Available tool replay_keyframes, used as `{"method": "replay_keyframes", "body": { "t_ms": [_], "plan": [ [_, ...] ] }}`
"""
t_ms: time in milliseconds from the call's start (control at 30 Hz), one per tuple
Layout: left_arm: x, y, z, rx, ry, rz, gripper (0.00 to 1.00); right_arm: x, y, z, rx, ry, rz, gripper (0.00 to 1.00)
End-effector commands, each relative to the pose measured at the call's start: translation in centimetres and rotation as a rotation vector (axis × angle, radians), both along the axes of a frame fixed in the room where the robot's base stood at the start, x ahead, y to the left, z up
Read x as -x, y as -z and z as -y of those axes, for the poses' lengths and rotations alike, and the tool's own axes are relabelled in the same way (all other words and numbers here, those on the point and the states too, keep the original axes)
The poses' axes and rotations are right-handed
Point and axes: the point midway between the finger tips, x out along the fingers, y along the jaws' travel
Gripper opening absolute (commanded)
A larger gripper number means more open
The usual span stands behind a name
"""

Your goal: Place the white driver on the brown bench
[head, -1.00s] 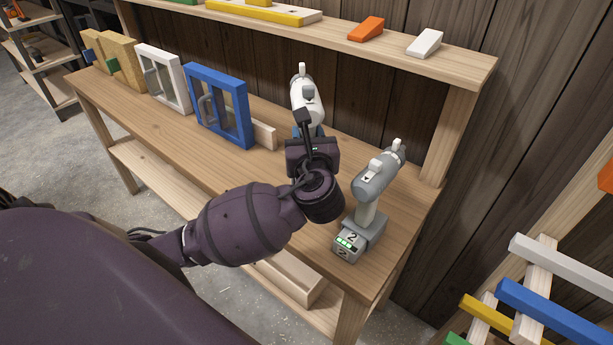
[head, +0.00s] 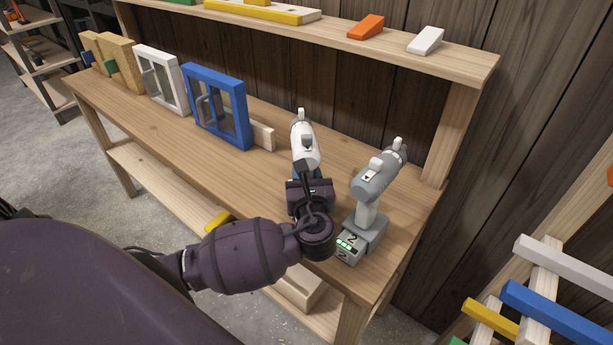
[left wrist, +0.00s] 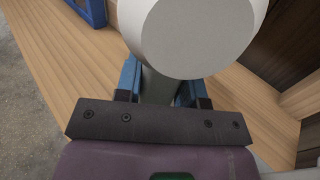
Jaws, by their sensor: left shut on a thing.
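The white driver (head: 304,147) is upright over the right part of the brown bench (head: 170,135). My left gripper (left wrist: 160,88) is shut on its handle, with a blue finger on each side. In the head view the wrist hides most of the handle and the base, so I cannot tell whether the driver touches the bench top. In the left wrist view the white driver's round end (left wrist: 197,35) fills the top middle. My right gripper is not in view.
A grey driver (head: 375,185) stands upright on the bench just right of my left wrist. A blue frame (head: 233,105) and a white frame (head: 170,80) stand to the left. A shelf (head: 470,64) runs above the back.

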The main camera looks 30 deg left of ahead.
Motion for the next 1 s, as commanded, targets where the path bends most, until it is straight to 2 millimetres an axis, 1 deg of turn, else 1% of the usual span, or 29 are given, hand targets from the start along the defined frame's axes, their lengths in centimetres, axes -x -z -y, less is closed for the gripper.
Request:
{"method": "replay_keyframes", "body": {
  "t_ms": [167, 367, 400, 567, 800, 900, 1000],
  "plan": [
    [-0.1, -0.2, 0.0, -0.001, 0.001, 0.007, 0.00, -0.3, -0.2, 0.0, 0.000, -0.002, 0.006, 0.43],
    [-0.1, 0.0, 0.0, -0.001, 0.000, 0.006, 0.00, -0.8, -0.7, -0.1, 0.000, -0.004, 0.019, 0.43],
    [0.0, 0.2, 0.0, -0.001, 0.000, 0.001, 0.38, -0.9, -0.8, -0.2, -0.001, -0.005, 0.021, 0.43],
    [0.0, 0.2, 0.0, -0.001, 0.000, 0.001, 0.62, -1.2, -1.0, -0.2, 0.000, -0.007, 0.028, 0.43],
    [0.0, 0.2, 0.0, 0.000, 0.000, 0.001, 0.62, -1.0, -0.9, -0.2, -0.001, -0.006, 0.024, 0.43],
    [0.0, -0.1, 0.0, 0.001, 0.000, 0.002, 0.62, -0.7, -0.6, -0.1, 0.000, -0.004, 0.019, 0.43],
    [0.7, 0.0, 0.7, 0.003, 0.001, 0.000, 0.62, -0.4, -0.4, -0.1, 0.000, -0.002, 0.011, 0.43]
  ]
}}
